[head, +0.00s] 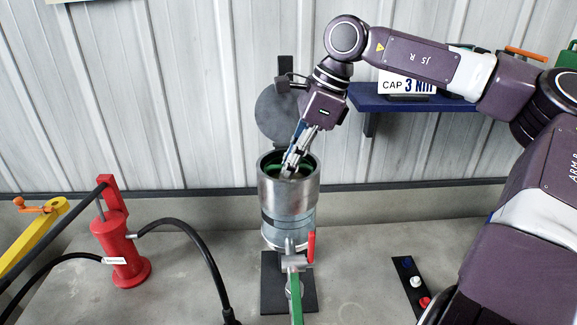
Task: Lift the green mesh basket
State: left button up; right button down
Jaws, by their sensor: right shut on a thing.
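The green mesh basket (275,166) sits inside the open steel column (289,205) at the centre of the head view. Only a strip of green shows inside the rim; the rest is hidden by the column wall and my gripper. My right gripper (291,170) reaches down into the column mouth from above and is shut on the basket, though the contact itself is hard to see. The column's round grey lid (275,115) stands open behind it. My left gripper is not in view.
A red hand pump (119,250) with a black hose stands at the left, beside a yellow lever (35,235). A red-handled valve (311,247) and green handle (296,300) are at the column's front. A blue shelf (400,100) is behind my right arm. A button panel (412,285) lies at the right.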

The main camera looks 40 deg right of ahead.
jog(key=shift+r+p, duration=4.05)
jog(key=shift+r, duration=1)
